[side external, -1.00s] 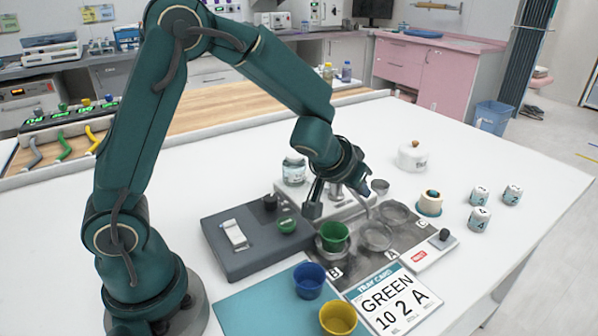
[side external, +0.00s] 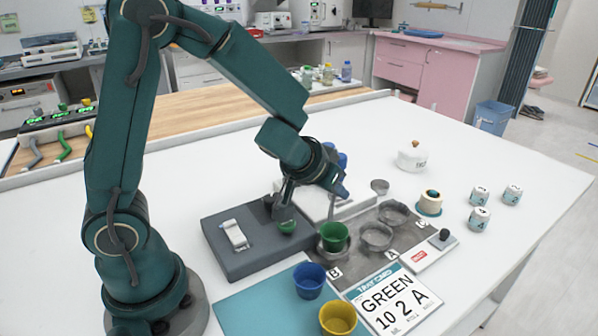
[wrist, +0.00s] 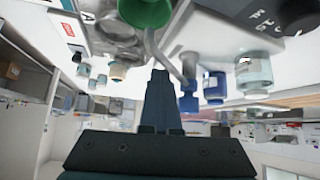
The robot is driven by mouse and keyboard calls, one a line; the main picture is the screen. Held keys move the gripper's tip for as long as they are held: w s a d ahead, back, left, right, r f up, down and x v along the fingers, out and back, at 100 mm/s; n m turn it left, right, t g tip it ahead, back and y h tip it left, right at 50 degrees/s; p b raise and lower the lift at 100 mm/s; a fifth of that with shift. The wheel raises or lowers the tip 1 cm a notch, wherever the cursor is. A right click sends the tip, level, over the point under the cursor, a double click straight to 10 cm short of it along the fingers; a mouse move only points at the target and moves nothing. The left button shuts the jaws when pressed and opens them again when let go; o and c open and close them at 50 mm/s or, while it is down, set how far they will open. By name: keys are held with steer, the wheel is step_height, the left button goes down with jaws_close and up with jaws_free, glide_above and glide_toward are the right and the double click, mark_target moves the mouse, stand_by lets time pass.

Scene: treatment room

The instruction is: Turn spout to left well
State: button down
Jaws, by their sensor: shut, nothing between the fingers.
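The thin grey metal spout (side external: 332,206) runs from the white dispenser base (side external: 352,207) and its end is close above the green cup (side external: 335,233). The green cup stands on the left well (side external: 321,250), by the letter B. The wrist view also shows the bent spout (wrist: 157,53), its end at the green cup (wrist: 146,10). The middle well (side external: 377,237) by A and the far right well (side external: 395,211) are empty. My gripper (side external: 282,214) is shut and empty, left of the spout and low over the grey box; it partly hides the box's knobs.
A blue cup (side external: 309,280) and yellow cup (side external: 338,318) stand in front. The tray card (side external: 394,300) reads GREEN 10 2 A. The right table side holds small numbered jars (side external: 480,218).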

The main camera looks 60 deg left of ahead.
stand_by(0.4)
steer(key=w+d, duration=0.3)
steer(key=s+a+r+t, duration=0.1)
steer(key=s+a+r, duration=0.15)
steer(key=r, duration=0.35)
steer(key=s+a+r, duration=0.1)
steer(key=s+r, duration=0.3)
steer(key=r, duration=0.1)
steer(key=s+d+f+m+g+h, duration=0.1)
steer(key=s+d+g, duration=0.1)
steer(key=s, duration=0.5)
steer(key=s+d+f+m+g+h, duration=0.1)
steer(key=s+d+f+m, duration=0.1)
steer(key=s, duration=0.6)
steer(key=shift+s+d+f+g, duration=0.15)
steer(key=shift+d+f+g, duration=0.2)
steer(key=shift+d, duration=0.45)
